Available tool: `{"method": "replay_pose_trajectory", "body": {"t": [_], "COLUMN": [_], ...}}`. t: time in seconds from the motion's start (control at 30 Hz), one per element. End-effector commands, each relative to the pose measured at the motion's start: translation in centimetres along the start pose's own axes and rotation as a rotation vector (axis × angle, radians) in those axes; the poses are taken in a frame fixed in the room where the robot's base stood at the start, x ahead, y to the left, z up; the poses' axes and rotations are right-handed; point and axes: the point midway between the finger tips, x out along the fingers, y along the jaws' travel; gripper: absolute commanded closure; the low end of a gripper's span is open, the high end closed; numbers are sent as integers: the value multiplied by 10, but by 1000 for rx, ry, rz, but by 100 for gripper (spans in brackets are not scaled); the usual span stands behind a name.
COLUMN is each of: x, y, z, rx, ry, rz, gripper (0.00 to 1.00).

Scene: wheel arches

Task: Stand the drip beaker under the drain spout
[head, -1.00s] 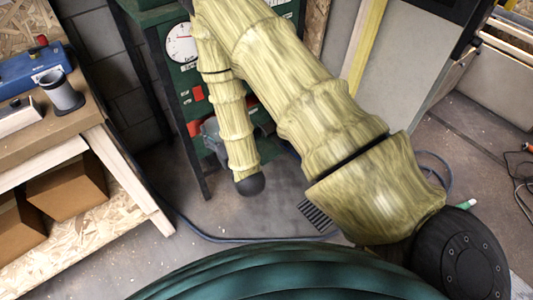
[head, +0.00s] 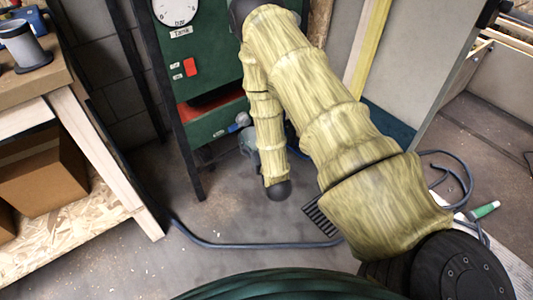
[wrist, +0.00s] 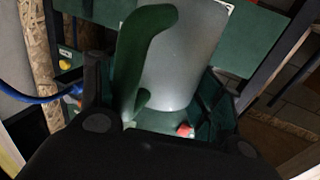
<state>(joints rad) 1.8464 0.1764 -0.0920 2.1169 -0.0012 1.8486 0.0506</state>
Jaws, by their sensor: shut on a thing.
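In the wrist view, the drip beaker (wrist: 185,60) is a pale grey, cloudy cylinder with a curved green handle (wrist: 140,55). It sits between the black fingers of my gripper (wrist: 163,90), which is shut on it; the exact contact is too dark to see. In the head view my gripper is hidden by my sleeved arm. A small greyish shape (head: 248,143) beside the arm may be part of the beaker. A blue and white fitting (head: 238,123) shows on the green cabinet's lower front; I cannot tell whether it is the drain spout.
The green cabinet (head: 215,125) has a dial (head: 176,10) and a red switch (head: 190,67). A wooden bench (head: 90,155) stands left. A blue hose (head: 230,245) crosses the floor near a grate (head: 322,218). A green-and-white object (head: 483,211) lies right. Floor between bench and cabinet is mostly open.

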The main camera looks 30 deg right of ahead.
Motion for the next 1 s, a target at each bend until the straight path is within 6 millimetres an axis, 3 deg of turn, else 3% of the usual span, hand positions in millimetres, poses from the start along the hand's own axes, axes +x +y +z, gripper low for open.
{"method": "replay_pose_trajectory", "body": {"t": [0.03, 0.43, 0.77, 1.0], "x": [1, 7, 12, 52], "y": [8, 63, 81, 92], "z": [22, 103, 124, 130], "rx": [-1, -8, -12, -13], "ry": [0, -1, -2, 1], "rz": [8, 57, 71, 72], "gripper": [60, 60, 60, 60]}}
